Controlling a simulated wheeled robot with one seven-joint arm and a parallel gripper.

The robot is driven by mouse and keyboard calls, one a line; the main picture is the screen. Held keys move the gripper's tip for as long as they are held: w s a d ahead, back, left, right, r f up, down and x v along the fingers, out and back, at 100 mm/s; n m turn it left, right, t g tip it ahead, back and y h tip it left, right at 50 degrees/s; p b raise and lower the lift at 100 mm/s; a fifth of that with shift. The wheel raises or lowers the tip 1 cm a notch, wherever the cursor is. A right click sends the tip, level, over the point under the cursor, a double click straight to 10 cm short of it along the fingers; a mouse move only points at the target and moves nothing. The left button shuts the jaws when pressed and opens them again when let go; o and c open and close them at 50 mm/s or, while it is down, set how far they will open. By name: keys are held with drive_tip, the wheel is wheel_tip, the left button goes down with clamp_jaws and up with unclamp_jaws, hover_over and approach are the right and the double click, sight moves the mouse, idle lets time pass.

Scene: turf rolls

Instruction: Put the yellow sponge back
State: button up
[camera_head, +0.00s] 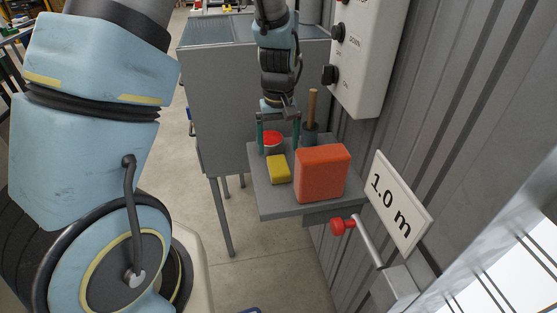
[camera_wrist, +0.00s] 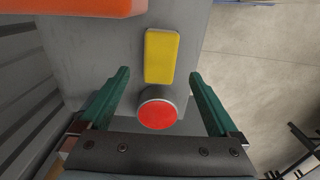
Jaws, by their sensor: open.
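The yellow sponge (camera_head: 278,169) lies flat on a small grey shelf (camera_head: 284,203) fixed to the corrugated wall. It also shows in the wrist view (camera_wrist: 161,56), beyond the fingertips and roughly between their lines. My gripper (camera_head: 279,147) is open, pointing down above the back part of the shelf. Its two green fingers (camera_wrist: 162,88) are spread wide with nothing held. A round red-topped can (camera_wrist: 157,109) stands between the fingers, nearer the palm in the wrist view, and behind the sponge in the head view (camera_head: 272,139). I cannot tell whether a finger touches it.
A large orange block (camera_head: 322,173) stands right of the sponge on the shelf. A dark cup with a wooden handle (camera_head: 311,115) is behind it. A control box (camera_head: 359,52), a 1.0 m sign (camera_head: 390,197) and a red-knobbed lever (camera_head: 343,226) are by the wall. A grey cabinet (camera_head: 214,97) stands behind.

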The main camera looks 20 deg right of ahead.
sight(278, 165)
wheel_tip(278, 165, up, 5)
drive_tip(key=s+a+r, duration=0.2)
drive_tip(key=a, duration=1)
drive_tip(key=s+a+r+t, duration=0.1)
drive_tip(key=a+r, duration=0.1)
drive_tip(key=a, duration=1.1)
drive_tip(key=shift+s+a+r+t+b, duration=0.25)
drive_tip(key=shift+s+a+t+b, duration=0.05)
drive_tip(key=shift+s+b, duration=0.1)
idle(0.5)
